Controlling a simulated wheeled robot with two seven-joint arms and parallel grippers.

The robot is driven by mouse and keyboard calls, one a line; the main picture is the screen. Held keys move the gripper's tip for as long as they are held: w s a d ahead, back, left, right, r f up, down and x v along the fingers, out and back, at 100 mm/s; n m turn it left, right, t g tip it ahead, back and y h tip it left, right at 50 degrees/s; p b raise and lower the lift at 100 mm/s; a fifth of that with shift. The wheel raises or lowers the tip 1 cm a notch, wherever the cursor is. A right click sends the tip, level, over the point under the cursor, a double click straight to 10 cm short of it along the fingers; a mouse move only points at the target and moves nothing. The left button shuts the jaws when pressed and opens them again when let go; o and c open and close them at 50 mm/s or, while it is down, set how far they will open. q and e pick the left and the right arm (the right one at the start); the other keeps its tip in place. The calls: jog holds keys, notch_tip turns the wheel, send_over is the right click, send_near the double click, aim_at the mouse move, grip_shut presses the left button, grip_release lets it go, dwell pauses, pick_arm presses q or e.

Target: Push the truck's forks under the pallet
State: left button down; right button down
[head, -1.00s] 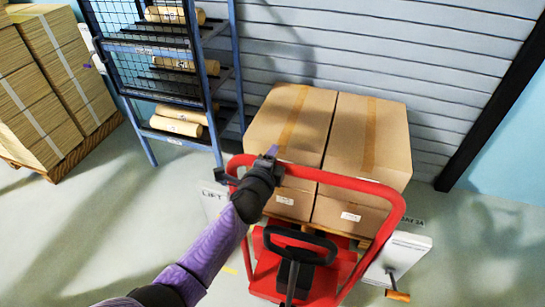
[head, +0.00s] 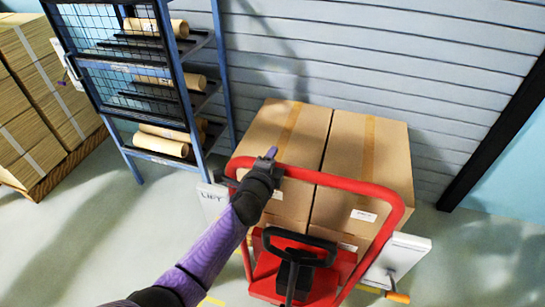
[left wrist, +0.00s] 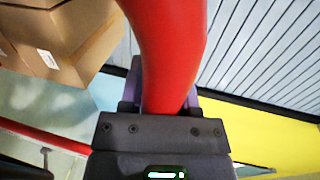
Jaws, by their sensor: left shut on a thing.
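The red truck (head: 290,265) stands at the bottom centre of the head view, its red hoop handle (head: 345,183) rising toward the boxes. My left gripper (head: 268,162) is shut on the left part of the hoop; in the left wrist view the red bar (left wrist: 168,50) runs between its fingers (left wrist: 165,100). Two tall cardboard boxes (head: 365,145) stand just beyond the hoop. The pallet under them is almost wholly hidden behind the truck and boxes. The forks are hidden, so I cannot tell how far under they reach. My right gripper is not in view.
A blue rack (head: 215,75) with kraft rolls (head: 163,145) stands left of the boxes. A strapped stack (head: 40,100) on a pallet is at the far left. A grey slatted wall (head: 420,60) is close behind the boxes. Floor is clear left and right.

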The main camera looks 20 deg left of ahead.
pick_arm(q)
jog(key=shift+r, duration=0.1)
jog(key=shift+c, duration=1.6)
grip_release()
jog(key=s+r+p, duration=0.2)
jog(key=s, duration=0.7)
jog(key=shift+s+a, duration=0.2)
jog(key=shift+s, duration=0.2)
jog(key=shift+f, duration=0.1)
